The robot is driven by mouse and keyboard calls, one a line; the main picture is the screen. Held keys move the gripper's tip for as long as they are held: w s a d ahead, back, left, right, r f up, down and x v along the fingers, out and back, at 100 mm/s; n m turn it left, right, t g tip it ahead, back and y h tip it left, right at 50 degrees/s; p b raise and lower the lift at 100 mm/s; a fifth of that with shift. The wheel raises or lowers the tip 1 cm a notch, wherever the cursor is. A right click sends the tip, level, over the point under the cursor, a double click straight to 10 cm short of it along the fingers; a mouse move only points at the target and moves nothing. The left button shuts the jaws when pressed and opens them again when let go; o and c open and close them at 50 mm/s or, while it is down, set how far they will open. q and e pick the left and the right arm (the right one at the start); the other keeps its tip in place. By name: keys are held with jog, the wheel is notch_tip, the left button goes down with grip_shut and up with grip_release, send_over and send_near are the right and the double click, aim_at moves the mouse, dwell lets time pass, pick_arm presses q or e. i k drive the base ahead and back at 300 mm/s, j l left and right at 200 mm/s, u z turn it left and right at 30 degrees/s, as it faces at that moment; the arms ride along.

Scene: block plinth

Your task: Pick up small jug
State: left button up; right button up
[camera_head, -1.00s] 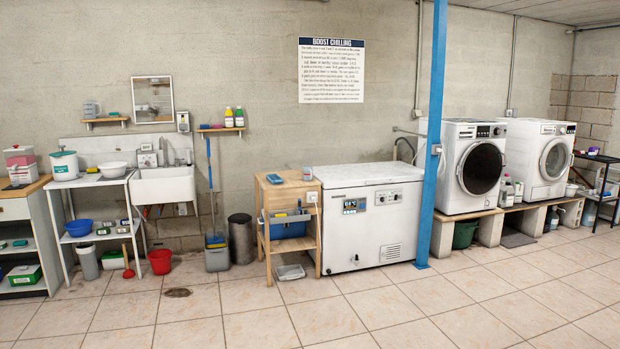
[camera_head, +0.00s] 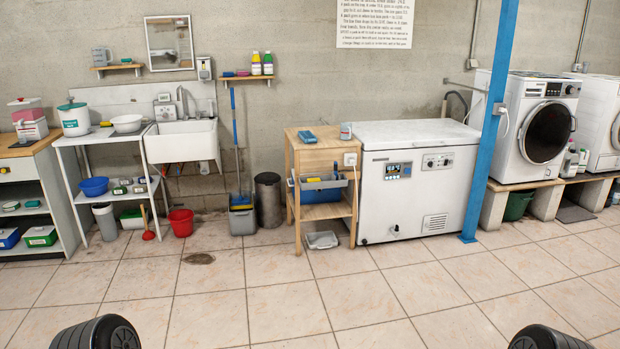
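A small grey jug (camera_head: 101,57) stands upright on a narrow wooden wall shelf (camera_head: 125,67) at the upper left, left of the mirror. It looks like the small jug, though it is small in the picture. Nothing hides it. Neither of my grippers is in view. Two dark rounded parts at the bottom edge look like parts of my own arms, far from the jug.
Below the shelf are a white sink (camera_head: 182,142) and a white table (camera_head: 103,138) with a bowl and a tub. A wooden stand (camera_head: 320,143), a white chest freezer (camera_head: 417,133) and a blue post (camera_head: 491,120) stand right. The tiled floor (camera_head: 270,310) ahead is clear.

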aim_at(346, 128)
jog(key=i+j+u, duration=0.15)
jog(key=i, duration=2)
jog(key=i+j+z, duration=0.1)
jog(key=i+z, duration=0.35)
jog(key=i+j+z, duration=0.25)
jog(key=i+z, duration=0.15)
jog(key=i+j+z, duration=1)
jog(key=j, duration=0.15)
jog(key=i+j+z, duration=0.15)
jog(key=j+z, duration=0.1)
jog(key=j, duration=0.3)
